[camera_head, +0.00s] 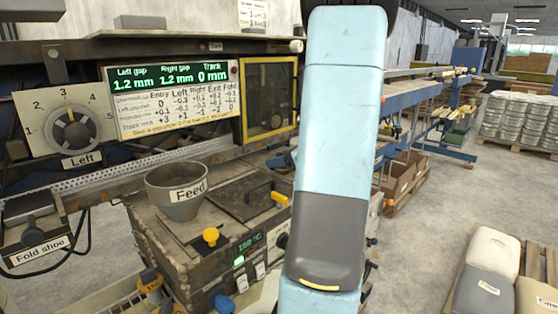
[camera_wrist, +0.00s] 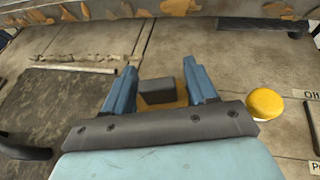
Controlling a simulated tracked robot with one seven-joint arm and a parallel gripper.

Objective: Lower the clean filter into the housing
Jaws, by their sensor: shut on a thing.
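My gripper (camera_wrist: 160,72) shows in the wrist view with its two blue fingers on either side of a dark grey block (camera_wrist: 158,91) that has an orange-tan part under it. The gripper is shut on this piece; I cannot tell for certain that it is the clean filter. In the head view my arm hides the gripper and the held piece. The filter housing cannot be made out clearly in either view. The worn machine top (camera_wrist: 240,65) lies beyond the fingers, with a yellow knob (camera_wrist: 265,103) to their right.
A grey Feed funnel (camera_head: 175,190) stands on the machine left of my arm, beside a dark lid (camera_head: 235,198) with a yellow handle. Another yellow knob (camera_head: 211,237) is in front. A labelled yellow-topped item (camera_head: 150,281) sits lower left. Bags (camera_head: 490,252) lie at right; the floor between is clear.

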